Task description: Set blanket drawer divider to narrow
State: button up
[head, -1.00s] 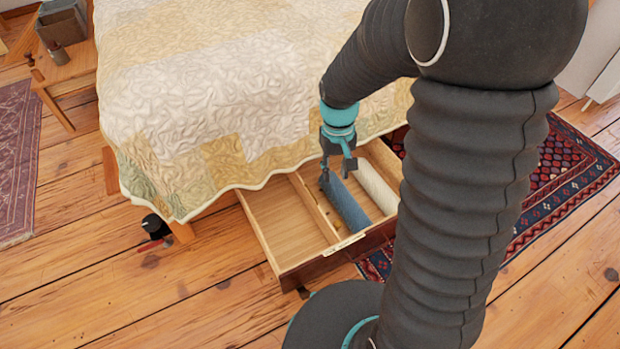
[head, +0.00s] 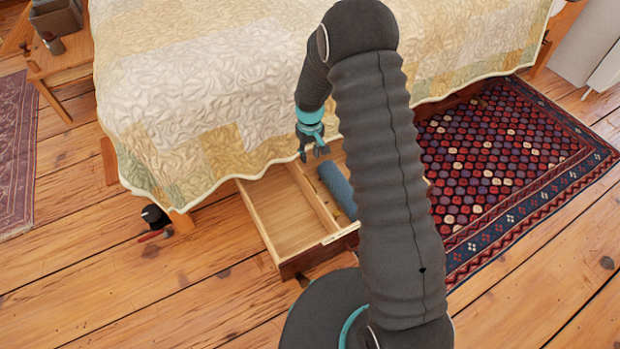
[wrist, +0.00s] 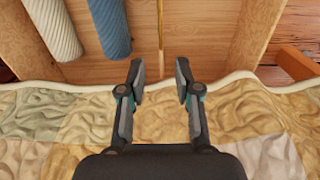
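The open blanket drawer (head: 288,262) juts out from under the bed. Its divider (head: 312,196) is an upright wooden slat between an empty left compartment and a blue roll (head: 337,188). In the wrist view, a thin upright slat that seems to be the divider (wrist: 160,25) lies straight ahead, between the drawer's wooden side wall (wrist: 257,30) and the blue roll (wrist: 110,28). My gripper (head: 314,155) is open and empty above the drawer's bed-side end. Its fingertips (wrist: 160,72) lie either side of the slat's line, with no visible contact.
A quilt (head: 210,100) hangs over the bed edge just behind the drawer. A white roll (wrist: 55,28) lies beside the blue one; my arm hides it in the head view. A patterned rug (head: 490,160) lies right, a nightstand (head: 65,60) far left. Floor in front is clear.

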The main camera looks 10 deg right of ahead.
aim_at(310, 182)
notch_tip(310, 182, down, 14)
jog(key=shift+r, duration=0.25)
dwell(0.4)
grip_shut()
